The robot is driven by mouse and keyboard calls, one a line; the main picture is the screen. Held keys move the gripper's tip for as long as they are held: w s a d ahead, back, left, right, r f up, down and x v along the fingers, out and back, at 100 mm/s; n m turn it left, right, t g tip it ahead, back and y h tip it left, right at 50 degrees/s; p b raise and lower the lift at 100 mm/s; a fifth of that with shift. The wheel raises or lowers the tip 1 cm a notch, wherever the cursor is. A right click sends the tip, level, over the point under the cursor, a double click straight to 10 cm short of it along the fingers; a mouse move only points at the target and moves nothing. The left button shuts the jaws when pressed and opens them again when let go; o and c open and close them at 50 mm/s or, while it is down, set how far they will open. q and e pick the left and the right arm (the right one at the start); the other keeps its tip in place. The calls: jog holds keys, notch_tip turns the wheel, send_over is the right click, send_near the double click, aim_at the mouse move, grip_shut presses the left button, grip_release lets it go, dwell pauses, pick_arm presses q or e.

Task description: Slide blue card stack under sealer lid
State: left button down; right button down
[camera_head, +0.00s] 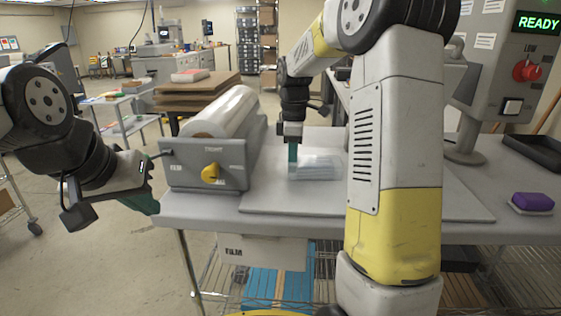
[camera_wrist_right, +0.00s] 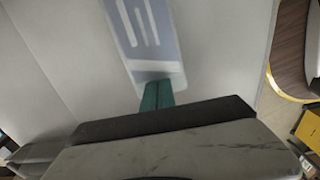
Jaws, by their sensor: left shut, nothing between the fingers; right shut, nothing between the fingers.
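A pale blue card stack (camera_head: 318,168) lies flat on the grey mat (camera_head: 270,192) of the table. It shows in the right wrist view as a blue-grey sheet with white markings (camera_wrist_right: 146,45). My right gripper (camera_head: 292,155) points down at the stack's left end. Its green fingers (camera_wrist_right: 158,94) are shut with nothing between them and appear at the stack's near edge in the wrist view; I cannot tell whether they touch it. My left gripper (camera_head: 146,202) is shut and empty, off the table's left corner. I cannot clearly make out a sealer lid.
A grey film machine (camera_head: 205,165) with a clear roll (camera_head: 222,112) and yellow knob stands on the table's left. A control box (camera_head: 510,60) reading READY stands at right, with a purple sponge (camera_head: 533,202) and black tray (camera_head: 538,150). My right arm hides the table's middle.

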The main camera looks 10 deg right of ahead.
aim_at(281, 173)
jog(key=s+d, duration=0.2)
jog(key=d, duration=0.6)
jog(key=s+d, duration=0.2)
jog(key=d, duration=0.7)
jog(key=s+d, duration=0.2)
jog(key=d, duration=0.6)
jog(key=shift+s+d, duration=0.2)
jog(key=shift+s, duration=0.15)
jog(key=shift+a, duration=0.1)
